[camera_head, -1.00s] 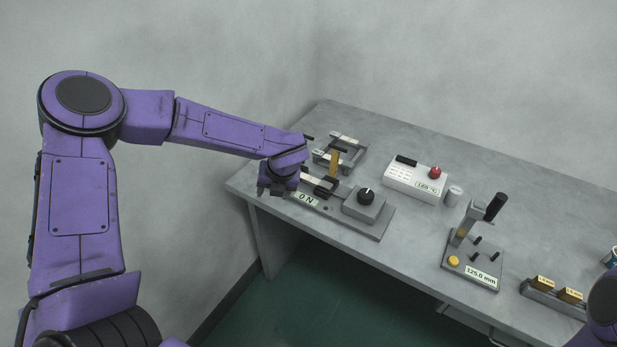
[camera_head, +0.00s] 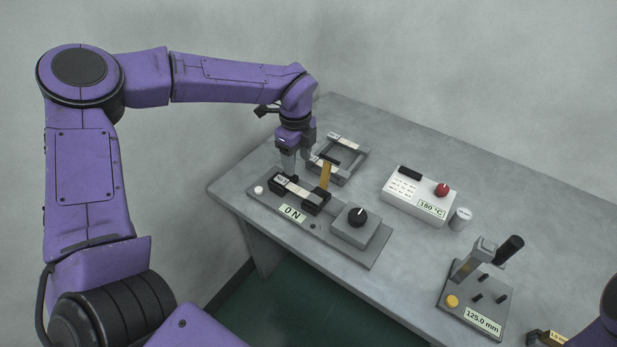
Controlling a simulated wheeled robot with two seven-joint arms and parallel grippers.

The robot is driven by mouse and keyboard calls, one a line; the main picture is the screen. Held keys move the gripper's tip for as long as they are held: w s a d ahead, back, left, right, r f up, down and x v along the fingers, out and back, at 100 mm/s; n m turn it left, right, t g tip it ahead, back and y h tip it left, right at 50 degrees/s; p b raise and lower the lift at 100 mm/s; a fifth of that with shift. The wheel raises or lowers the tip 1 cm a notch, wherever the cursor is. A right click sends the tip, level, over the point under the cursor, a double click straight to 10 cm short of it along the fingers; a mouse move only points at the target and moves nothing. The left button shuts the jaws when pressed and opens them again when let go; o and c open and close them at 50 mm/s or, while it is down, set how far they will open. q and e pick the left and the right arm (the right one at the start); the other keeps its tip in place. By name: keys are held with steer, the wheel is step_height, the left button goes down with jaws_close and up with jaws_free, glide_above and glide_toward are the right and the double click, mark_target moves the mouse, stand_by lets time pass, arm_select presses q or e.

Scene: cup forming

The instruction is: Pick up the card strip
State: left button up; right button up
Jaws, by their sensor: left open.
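A pale strip (camera_head: 298,190), perhaps the card strip, lies between two black clamps on the grey tester plate (camera_head: 336,241) with the "0 N" label. A tan upright piece (camera_head: 325,175) stands just behind the right clamp. My left gripper (camera_head: 298,164) points down, open, with its fingers above and behind the left clamp, left of the tan piece. Nothing shows between its fingers. I cannot tell whether a fingertip touches anything. My right gripper is out of view; only a purple part of my right arm shows at the right edge.
A grey frame (camera_head: 350,178) with pale bars stands behind the tester. To the right are a white heater box (camera_head: 418,197) reading 180 °C, a small white cylinder (camera_head: 460,218) and a lever press (camera_head: 476,303) marked 125.0 mm. Bare table lies behind these.

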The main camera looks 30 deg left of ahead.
mark_target(299, 190)
arm_select(q)
step_height(299, 190, down, 10)
steer(key=p, duration=0.3)
steer(key=shift+r, duration=0.15)
steer(key=shift+f, duration=0.3)
jaws_close()
